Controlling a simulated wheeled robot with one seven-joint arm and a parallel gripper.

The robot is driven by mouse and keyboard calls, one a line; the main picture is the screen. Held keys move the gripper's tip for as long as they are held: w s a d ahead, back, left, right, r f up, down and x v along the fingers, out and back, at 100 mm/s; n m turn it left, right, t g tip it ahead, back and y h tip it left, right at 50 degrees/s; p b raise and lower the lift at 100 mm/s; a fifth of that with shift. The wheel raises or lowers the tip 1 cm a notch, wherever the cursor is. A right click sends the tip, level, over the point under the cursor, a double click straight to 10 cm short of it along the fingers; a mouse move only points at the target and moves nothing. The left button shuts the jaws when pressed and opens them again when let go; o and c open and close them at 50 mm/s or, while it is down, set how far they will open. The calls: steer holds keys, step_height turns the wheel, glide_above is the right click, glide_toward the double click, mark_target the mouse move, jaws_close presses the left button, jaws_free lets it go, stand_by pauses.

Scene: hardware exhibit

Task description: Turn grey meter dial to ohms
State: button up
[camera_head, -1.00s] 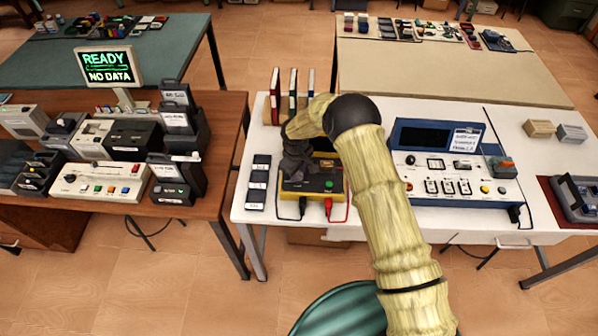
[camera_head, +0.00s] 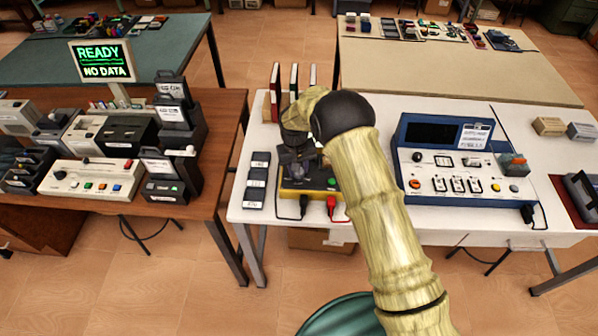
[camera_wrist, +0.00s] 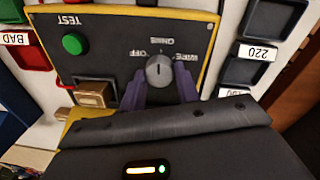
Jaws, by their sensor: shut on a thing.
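The grey meter dial (camera_wrist: 160,71) is a round knob on the dark face of a yellow-edged meter (camera_wrist: 109,44). The words OFF, OHMS and WIRE are printed around it, upside down in the wrist view. A pale mark on the knob seems to face the OHMS word, but it is small. My gripper (camera_wrist: 161,88) has its two purple fingers closed on the dial, one on each side. In the head view the meter (camera_head: 297,195) stands on the white table, and my gripper (camera_head: 299,162) covers much of it, hiding the dial.
A green TEST button (camera_wrist: 75,43) and a tan block (camera_wrist: 95,94) sit beside the dial. A blue-and-white console (camera_head: 460,170) stands to the right, dark labelled blocks (camera_head: 256,182) to the left, and upright books (camera_head: 293,82) behind.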

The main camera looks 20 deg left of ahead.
steer(key=shift+d+m, duration=0.1)
steer(key=shift+m, duration=0.4)
steer(key=o, duration=1)
steer(key=shift+w, duration=0.15)
steer(key=shift+c, duration=0.2)
steer(key=shift+r+b, duration=0.35)
steer(key=shift+r, duration=0.15)
step_height(320, 180, up, 16)
steer(key=b, duration=0.2)
steer(key=shift+s+a, duration=0.2)
steer(key=shift+a, duration=0.25)
steer(key=shift+r, duration=0.1)
